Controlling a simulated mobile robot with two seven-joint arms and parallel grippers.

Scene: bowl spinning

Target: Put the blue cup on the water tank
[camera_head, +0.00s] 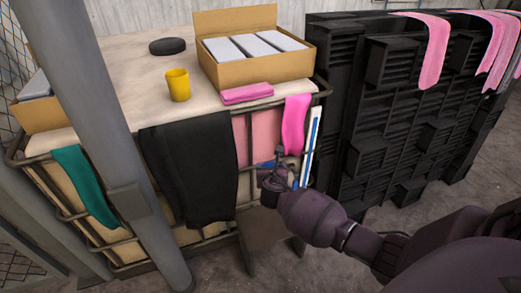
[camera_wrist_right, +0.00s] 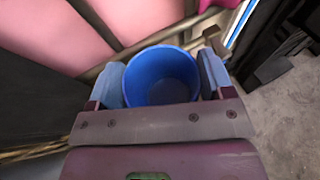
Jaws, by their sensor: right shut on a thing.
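The blue cup (camera_wrist_right: 161,76) is between the two fingers of my right gripper (camera_wrist_right: 163,80) in the right wrist view, its open mouth facing the camera. The gripper is shut on it. In the head view my right gripper (camera_head: 275,172) is in front of the tank's front side, below the top edge, and mostly hides the cup; a bit of blue shows beside it. The water tank (camera_head: 120,75) has a pale top and a metal cage frame. My left gripper is not in view.
On the tank top are a yellow cup (camera_head: 178,85), a black round object (camera_head: 167,47), a cardboard box (camera_head: 256,76) and a folded pink cloth (camera_head: 247,93). A black cloth (camera_head: 190,170) hangs over the front. Black crates (camera_head: 400,100) stand right; a grey post (camera_head: 100,130) crosses the left.

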